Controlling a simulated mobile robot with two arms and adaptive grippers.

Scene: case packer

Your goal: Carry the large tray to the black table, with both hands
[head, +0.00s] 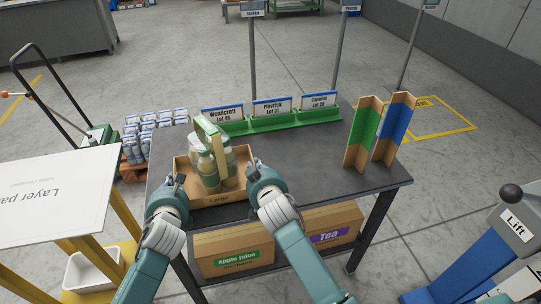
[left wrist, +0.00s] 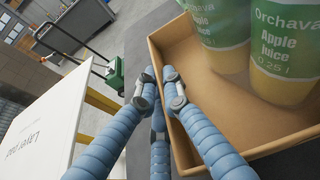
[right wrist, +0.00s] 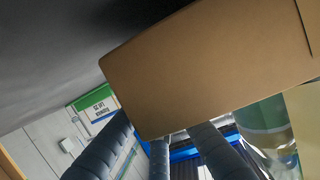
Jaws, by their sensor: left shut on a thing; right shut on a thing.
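The large tray (head: 232,197) is a low open cardboard box marked "Large", at the left part of the black table (head: 315,180). I cannot tell whether it rests on the top or hangs just above it. Several apple juice bottles (head: 228,165) with green labels stand inside, with a green and tan handled carrier (head: 207,135) among them. My left gripper (head: 178,184) is shut on the tray's left wall, seen also in the left wrist view (left wrist: 160,88). My right gripper (head: 256,176) is shut at the right wall; cardboard hides its fingertips in the right wrist view.
Green racks (head: 280,121) with lot signs stand along the table's back. Green and blue corner boards (head: 380,130) stand at its right. Apple Juice (head: 237,258) and Tea (head: 328,236) cartons sit below. A yellow-framed stand (head: 60,195) is close at left. The tabletop's middle is clear.

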